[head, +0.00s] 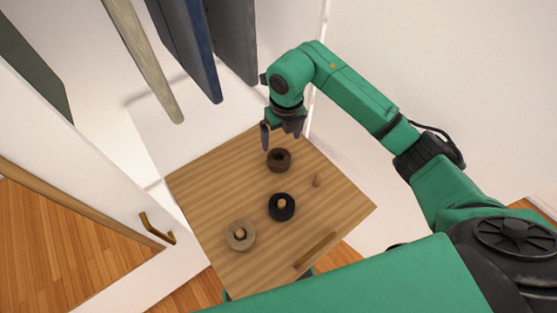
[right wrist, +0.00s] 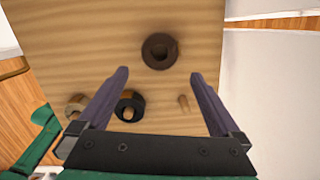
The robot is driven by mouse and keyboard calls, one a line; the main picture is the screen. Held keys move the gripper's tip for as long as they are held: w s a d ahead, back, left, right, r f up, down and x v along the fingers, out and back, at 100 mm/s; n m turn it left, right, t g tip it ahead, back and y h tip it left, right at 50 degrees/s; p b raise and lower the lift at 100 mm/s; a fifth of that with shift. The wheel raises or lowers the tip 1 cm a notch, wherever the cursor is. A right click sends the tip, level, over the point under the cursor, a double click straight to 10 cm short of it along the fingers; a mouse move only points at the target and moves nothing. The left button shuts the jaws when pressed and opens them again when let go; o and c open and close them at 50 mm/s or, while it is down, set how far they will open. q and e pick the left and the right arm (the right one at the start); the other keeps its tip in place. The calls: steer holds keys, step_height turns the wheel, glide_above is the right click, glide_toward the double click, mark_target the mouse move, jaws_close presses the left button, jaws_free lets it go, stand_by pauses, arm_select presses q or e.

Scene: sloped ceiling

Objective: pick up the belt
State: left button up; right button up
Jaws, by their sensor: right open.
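Three coiled belts are on a light wooden surface (head: 204,192). The dark brown coil (head: 280,167) is the farthest back; it also shows in the right wrist view (right wrist: 148,52), just beyond the fingertips. The black coil (head: 281,216) sits around a peg at the middle, and the tan coil (head: 240,246) around a peg at the front left. My right gripper (head: 283,138) is open and empty, close above the brown coil; its spread fingers also show in the right wrist view (right wrist: 158,73). I cannot tell whether a finger touches the coil. My left gripper is out of view.
A bare peg (head: 316,181) stands right of the coils, and a brass handle (head: 315,250) lies near the front edge. Hanging garments (head: 187,45) are at the back left. A white door with a brass handle (head: 155,228) is at the left.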

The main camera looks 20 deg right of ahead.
mark_target(279, 155)
steer(key=f, duration=0.3)
steer(key=f+p, duration=0.1)
steer(key=f, duration=0.2)
steer(key=w+f, duration=0.1)
steer(key=f, duration=0.2)
steer(key=shift+w+a+f, duration=0.1)
steer(key=shift+a+f, duration=0.05)
steer(key=shift+f, duration=0.55)
steer(key=shift+w, duration=0.1)
steer(key=c, duration=1.2)
steer(key=shift+c, duration=0.2)
steer(key=shift+r, duration=0.15)
